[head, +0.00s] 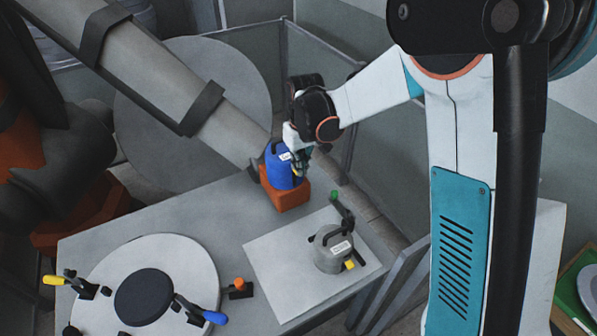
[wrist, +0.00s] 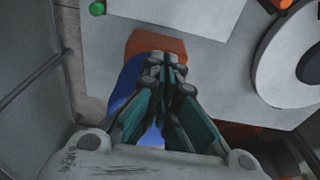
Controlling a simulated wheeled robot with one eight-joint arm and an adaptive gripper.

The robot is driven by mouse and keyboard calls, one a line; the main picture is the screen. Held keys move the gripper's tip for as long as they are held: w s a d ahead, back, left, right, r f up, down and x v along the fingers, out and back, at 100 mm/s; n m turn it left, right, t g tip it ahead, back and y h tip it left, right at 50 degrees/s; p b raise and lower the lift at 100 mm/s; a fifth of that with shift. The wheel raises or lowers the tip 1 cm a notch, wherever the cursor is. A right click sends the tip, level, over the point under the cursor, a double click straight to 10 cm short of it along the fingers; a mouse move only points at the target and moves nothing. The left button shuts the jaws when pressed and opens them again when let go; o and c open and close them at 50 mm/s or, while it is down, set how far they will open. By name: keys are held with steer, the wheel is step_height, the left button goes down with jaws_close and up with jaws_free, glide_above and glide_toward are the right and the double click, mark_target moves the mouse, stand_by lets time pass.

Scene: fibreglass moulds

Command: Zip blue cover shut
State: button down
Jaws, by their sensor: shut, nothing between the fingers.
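The blue cover (head: 278,165) stands upright on an orange-brown block (head: 290,197) at the far edge of the grey table. A white label shows on its upper side. My gripper (head: 300,168) is at the right side of the cover, fingers pointing down, shut and empty. In the wrist view my gripper (wrist: 165,68) hides much of the blue cover (wrist: 128,85), and the block (wrist: 156,43) shows beyond the fingertips. I cannot make out the zip or its pull, nor whether the fingers touch the cover.
A round white plate (head: 200,262) with clamps lies at left. A large grey tube (head: 165,75) slants close behind the block.

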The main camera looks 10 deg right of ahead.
step_height(320, 180, down, 8)
steer(key=b, duration=0.6)
steer(key=shift+s, duration=0.4)
steer(key=shift+d, duration=0.1)
steer(key=shift+s+d+r, duration=0.15)
steer(key=shift+s+d, duration=0.15)
steer(key=shift+s, duration=0.25)
steer(key=shift+s+d+r, duration=0.15)
steer(key=shift+s+d, duration=0.1)
steer(key=shift+s, duration=0.25)
steer(key=shift+r, duration=0.1)
step_height(320, 180, up, 12)
steer(key=s, duration=0.1)
steer(key=shift+d, duration=0.2)
